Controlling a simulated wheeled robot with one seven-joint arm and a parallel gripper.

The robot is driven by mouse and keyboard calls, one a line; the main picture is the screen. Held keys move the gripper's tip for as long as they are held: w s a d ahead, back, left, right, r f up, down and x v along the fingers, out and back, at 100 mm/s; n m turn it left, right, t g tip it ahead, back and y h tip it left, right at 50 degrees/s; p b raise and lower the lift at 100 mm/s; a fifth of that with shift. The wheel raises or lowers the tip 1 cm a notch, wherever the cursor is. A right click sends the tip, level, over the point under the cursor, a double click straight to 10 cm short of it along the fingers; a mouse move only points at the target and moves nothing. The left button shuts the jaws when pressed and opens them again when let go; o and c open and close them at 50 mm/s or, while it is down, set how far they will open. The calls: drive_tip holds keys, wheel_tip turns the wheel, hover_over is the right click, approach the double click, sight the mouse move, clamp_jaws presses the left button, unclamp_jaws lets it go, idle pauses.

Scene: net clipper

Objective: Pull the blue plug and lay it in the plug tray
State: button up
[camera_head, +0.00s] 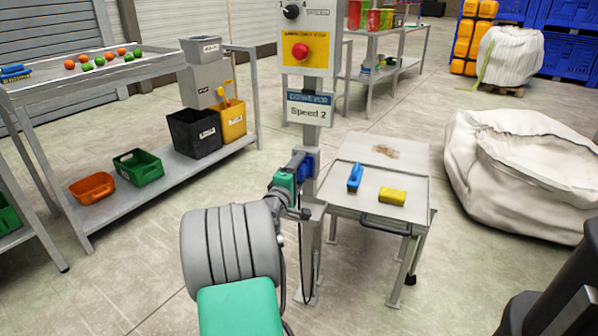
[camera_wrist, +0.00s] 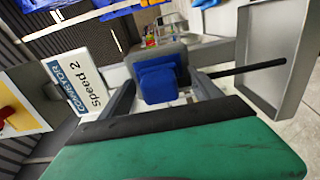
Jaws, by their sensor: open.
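The blue plug (camera_wrist: 158,84) sits in a grey socket housing on the post; it also shows in the head view (camera_head: 307,166), partly hidden by my wrist. My gripper (camera_wrist: 166,92) is open, with one dark finger on each side of the plug in the wrist view. It faces the plug closely; I cannot tell whether the fingers touch it. A grey tray with a raised rim (camera_wrist: 284,97), seemingly the plug tray, lies to the right in the wrist view. In the head view a small grey tray (camera_head: 315,208) is on the post below the plug, partly hidden.
A panel with a red button (camera_head: 300,51) and a "Speed 2" sign (camera_head: 309,108) are above the plug. A grey table (camera_head: 345,178) to the right holds a blue brush (camera_head: 355,178) and a yellow sponge (camera_head: 392,195). A dark rod or cable (camera_wrist: 248,68) extends towards the tray.

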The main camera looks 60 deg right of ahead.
drive_tip(key=shift+c, duration=0.4)
clamp_jaws()
idle(0.4)
drive_tip(key=a, duration=0.6)
drive_tip(key=shift+s+b, duration=0.2)
drive_tip(key=shift+b, duration=0.1)
idle(0.7)
